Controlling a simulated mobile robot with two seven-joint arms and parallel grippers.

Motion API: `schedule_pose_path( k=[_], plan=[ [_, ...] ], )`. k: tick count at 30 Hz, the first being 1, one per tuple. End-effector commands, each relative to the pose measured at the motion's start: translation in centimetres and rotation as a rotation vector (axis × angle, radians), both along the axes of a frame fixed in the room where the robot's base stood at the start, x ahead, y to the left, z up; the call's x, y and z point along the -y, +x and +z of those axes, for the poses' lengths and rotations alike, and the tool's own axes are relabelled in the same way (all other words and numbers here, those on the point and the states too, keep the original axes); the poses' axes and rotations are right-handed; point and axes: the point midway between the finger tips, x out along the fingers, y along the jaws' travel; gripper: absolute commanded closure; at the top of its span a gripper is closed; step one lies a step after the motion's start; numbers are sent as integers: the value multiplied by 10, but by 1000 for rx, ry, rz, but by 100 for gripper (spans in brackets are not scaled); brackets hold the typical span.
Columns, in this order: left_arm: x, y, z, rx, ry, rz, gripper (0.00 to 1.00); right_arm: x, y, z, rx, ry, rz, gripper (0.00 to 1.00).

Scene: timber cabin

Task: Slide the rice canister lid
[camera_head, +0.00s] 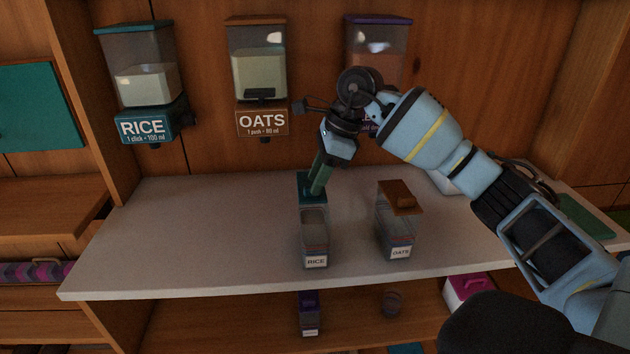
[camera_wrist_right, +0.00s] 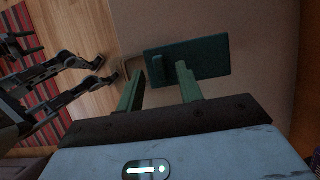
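The clear rice canister (camera_head: 315,236), labelled RICE, stands upright on the pale counter. Its teal lid (camera_head: 309,183) lies at the back end of the canister, and the front part of the top looks uncovered. In the right wrist view the flat teal lid (camera_wrist_right: 211,57) has a small raised handle (camera_wrist_right: 158,70), and a pale canister rim (camera_wrist_right: 127,66) shows beside it. My right gripper (camera_head: 317,190) is over the lid. Its green fingers (camera_wrist_right: 160,82) are apart, one on each side of the handle, with gaps visible. My left gripper cannot be made out.
An oats canister (camera_head: 397,231) with a brown lid stands to the right on the counter (camera_head: 200,235). Wall dispensers for rice (camera_head: 142,80) and oats (camera_head: 258,75) hang behind. A purple-lidded container (camera_head: 309,312) is on the shelf below. The counter's left side is clear.

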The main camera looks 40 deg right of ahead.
Motion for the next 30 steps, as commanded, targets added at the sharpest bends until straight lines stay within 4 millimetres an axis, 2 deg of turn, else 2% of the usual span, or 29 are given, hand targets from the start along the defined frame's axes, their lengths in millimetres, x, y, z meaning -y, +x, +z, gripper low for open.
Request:
schedule_pose_path(
  k=[6,14,23,30],
  plan=[
    [0,1,0,1,0,0,24,-5,3,-13,1,-1,1,64],
    [0,1,0,1,0,0,24,-5,3,-14,2,0,1,64],
    [0,1,0,1,0,0,24,-5,3,-14,1,0,0,100],
    [0,1,0,1,0,0,24,-5,3,-14,1,0,0,100]
  ],
)
